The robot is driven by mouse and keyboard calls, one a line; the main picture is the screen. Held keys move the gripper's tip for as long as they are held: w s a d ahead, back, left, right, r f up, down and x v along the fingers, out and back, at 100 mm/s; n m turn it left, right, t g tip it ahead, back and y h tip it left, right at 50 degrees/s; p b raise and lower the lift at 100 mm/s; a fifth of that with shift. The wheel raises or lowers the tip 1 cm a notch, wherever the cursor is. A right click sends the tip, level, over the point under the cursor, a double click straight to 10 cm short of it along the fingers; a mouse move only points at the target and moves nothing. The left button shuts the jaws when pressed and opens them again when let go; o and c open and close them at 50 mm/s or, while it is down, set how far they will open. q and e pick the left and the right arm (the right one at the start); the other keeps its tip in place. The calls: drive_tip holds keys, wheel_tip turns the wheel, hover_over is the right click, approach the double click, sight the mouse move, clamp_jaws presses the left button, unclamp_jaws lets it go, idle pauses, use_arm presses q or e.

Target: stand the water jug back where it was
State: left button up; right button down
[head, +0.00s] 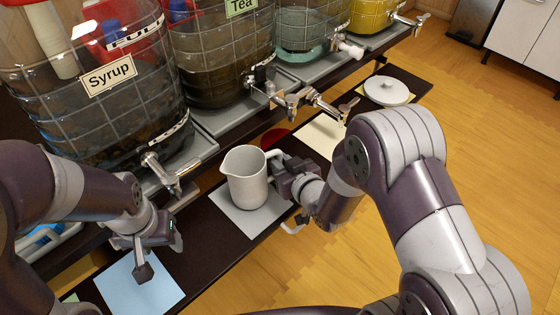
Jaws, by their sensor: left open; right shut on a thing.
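The water jug (243,181) is a pale grey-white pitcher with its spout to the left. It is upright over a light grey mat (247,222) on the dark shelf; I cannot tell whether its base touches the mat. My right gripper (277,171) is shut on the jug at its right side, where the handle is, and hides part of it. My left gripper (143,265) is open and empty, over a light blue mat (130,292) to the left of the jug.
Large glass jars with taps stand behind, including the Syrup jar (115,110) and the Tea jar (220,60). A cream mat (320,136) and a round white lidded thing (386,90) lie further right along the shelf.

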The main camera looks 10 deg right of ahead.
drive_tip(key=shift+f+b, duration=0.3)
drive_tip(key=shift+f, duration=0.15)
idle(0.5)
drive_tip(key=c, duration=1)
unclamp_jaws()
drive_tip(key=shift+o, duration=0.2)
drive_tip(key=shift+s, duration=0.1)
drive_tip(key=shift+p+v, duration=0.7)
drive_tip(key=shift+v, duration=0.5)
drive_tip(key=shift+p+v, duration=1.15)
drive_tip(key=shift+v, duration=1.55)
